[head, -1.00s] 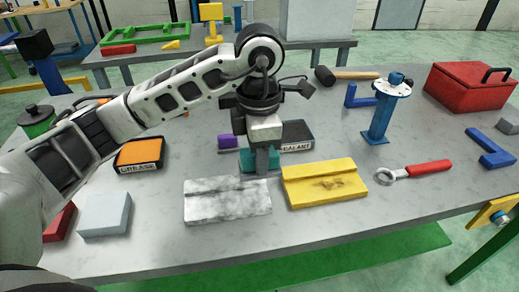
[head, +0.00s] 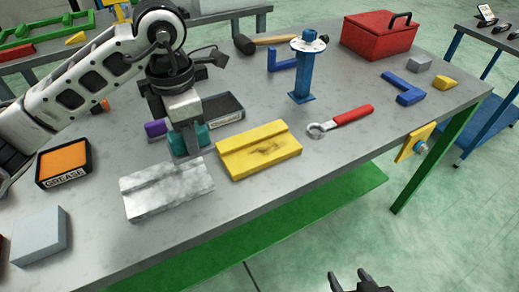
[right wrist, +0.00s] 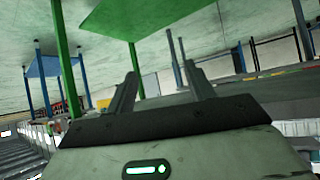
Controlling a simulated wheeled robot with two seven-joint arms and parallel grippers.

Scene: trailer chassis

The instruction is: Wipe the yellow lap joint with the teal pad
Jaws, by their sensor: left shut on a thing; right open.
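The yellow lap joint (head: 258,150) lies on the grey table, with a dark smudge on its top face. My left gripper (head: 188,148) is shut on the teal pad (head: 203,135), just behind the pale grey lap joint (head: 167,188) and left of the yellow one. The fingers hide the middle of the pad. The pad is apart from the yellow joint; whether it touches the table is unclear. My right gripper (head: 355,283) is open and empty at the bottom edge of the head view, in front of the table. Its spread fingers also show in the right wrist view (right wrist: 161,88).
Behind the pad are a black sealant tray (head: 222,108) and a purple block (head: 155,128). A grease tray (head: 64,162) and a light block (head: 40,235) stand left. Right of the yellow joint are a red-handled wrench (head: 345,118) and a blue flanged post (head: 303,75).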

